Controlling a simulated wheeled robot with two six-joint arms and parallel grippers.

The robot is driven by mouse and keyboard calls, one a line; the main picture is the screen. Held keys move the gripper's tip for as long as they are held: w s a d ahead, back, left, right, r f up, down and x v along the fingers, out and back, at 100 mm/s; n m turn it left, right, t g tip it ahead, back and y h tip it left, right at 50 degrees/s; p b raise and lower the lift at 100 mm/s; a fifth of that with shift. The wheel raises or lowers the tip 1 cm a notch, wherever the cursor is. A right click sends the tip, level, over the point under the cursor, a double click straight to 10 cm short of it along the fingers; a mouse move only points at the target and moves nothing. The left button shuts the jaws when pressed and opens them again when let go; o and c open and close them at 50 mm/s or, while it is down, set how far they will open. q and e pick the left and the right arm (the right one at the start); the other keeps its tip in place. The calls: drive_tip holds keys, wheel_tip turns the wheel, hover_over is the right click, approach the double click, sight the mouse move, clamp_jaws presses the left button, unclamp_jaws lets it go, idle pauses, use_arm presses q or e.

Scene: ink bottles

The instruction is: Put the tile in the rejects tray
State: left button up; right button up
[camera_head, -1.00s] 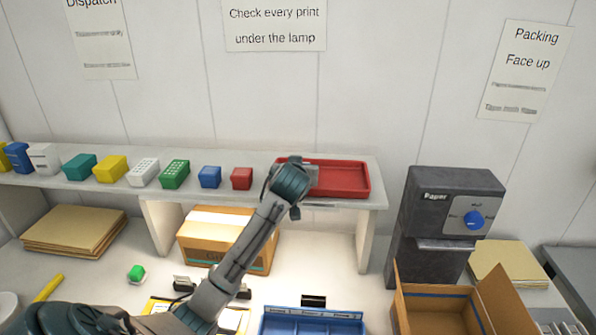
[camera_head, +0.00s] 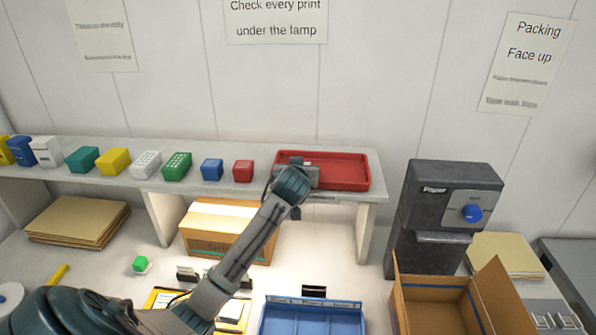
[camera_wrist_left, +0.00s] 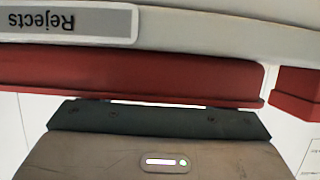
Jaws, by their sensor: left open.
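The red tray (camera_head: 345,172) sits on the right end of the raised shelf. The wrist view shows its red wall (camera_wrist_left: 130,72) and, upside down, a "Rejects" label (camera_wrist_left: 65,23) on the light edge by it. My left gripper (camera_head: 309,174) is at the tray's left part, and my arm covers the tray's left front corner. The gripper is open; its fingertips are hard to make out. In the wrist view its dark and brown body fills the bottom. I cannot make out a tile in either view. My right gripper is not in view.
Small boxes line the shelf left of the tray, the nearest a red one (camera_head: 243,171). Below are a cardboard box (camera_head: 215,245), a blue compartment tray (camera_head: 312,318) and an open carton (camera_head: 440,305). A dark paper dispenser (camera_head: 425,205) stands right of the shelf.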

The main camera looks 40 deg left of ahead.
use_arm(q)
drive_tip(key=shift+s+d+r+b, duration=0.1)
drive_tip(key=shift+s+d+b, duration=0.1)
drive_tip(key=shift+b, duration=0.1)
drive_tip(key=b+v, duration=0.4)
drive_tip(key=v, duration=0.7)
drive_tip(key=shift+s+r+b, duration=0.2)
drive_tip(key=shift+b, duration=0.2)
